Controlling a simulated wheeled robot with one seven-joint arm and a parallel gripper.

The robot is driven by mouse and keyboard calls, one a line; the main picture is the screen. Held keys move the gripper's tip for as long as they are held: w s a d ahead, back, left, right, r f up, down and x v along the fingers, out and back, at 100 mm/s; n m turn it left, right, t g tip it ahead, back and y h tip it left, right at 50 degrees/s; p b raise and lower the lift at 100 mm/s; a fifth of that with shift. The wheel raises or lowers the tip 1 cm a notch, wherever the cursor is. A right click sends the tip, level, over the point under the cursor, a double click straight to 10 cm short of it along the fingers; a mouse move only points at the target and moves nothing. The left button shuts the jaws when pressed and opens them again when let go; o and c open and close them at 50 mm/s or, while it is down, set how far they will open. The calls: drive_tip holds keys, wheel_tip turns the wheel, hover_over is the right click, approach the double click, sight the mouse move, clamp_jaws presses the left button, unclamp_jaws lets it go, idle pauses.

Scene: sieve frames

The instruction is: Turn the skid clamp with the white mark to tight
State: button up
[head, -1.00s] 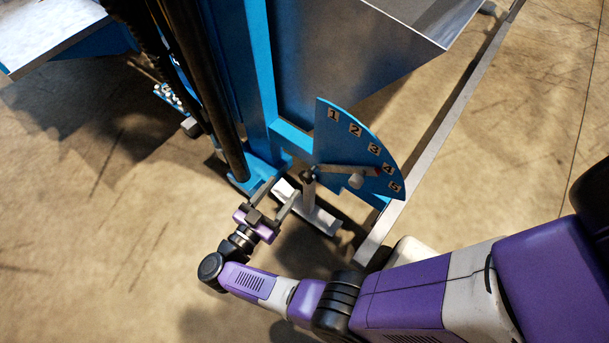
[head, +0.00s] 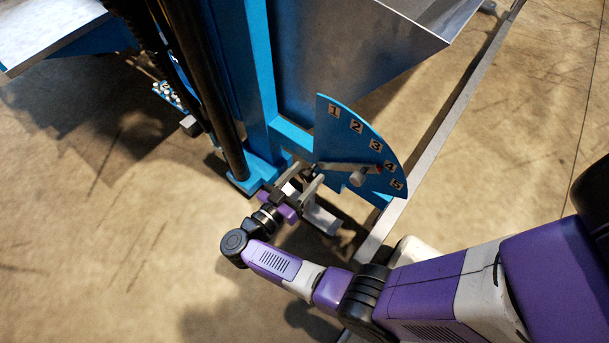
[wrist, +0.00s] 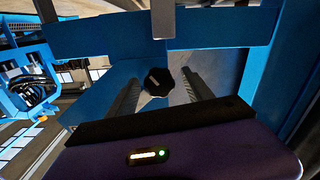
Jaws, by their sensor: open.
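A black lobed knob (wrist: 157,84) with a short pale mark on its face shows in the wrist view, apparently the skid clamp. It lies between my two grey fingers in that picture; I cannot tell whether they touch it. My gripper (head: 305,175) is open in the head view, its fingertips close to the pivot end of the grey lever on the blue dial plate. In the head view the knob is mostly hidden by the fingers and hard to make out.
The blue dial plate (head: 351,135) carries numbers 1 to 5; its grey lever (head: 348,167) has a red tip near 4. A blue post (head: 260,70) and black cylinder (head: 205,90) stand to the left. A metal rail (head: 430,145) runs along the right. Open floor lies at left.

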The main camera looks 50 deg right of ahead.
clamp_jaws()
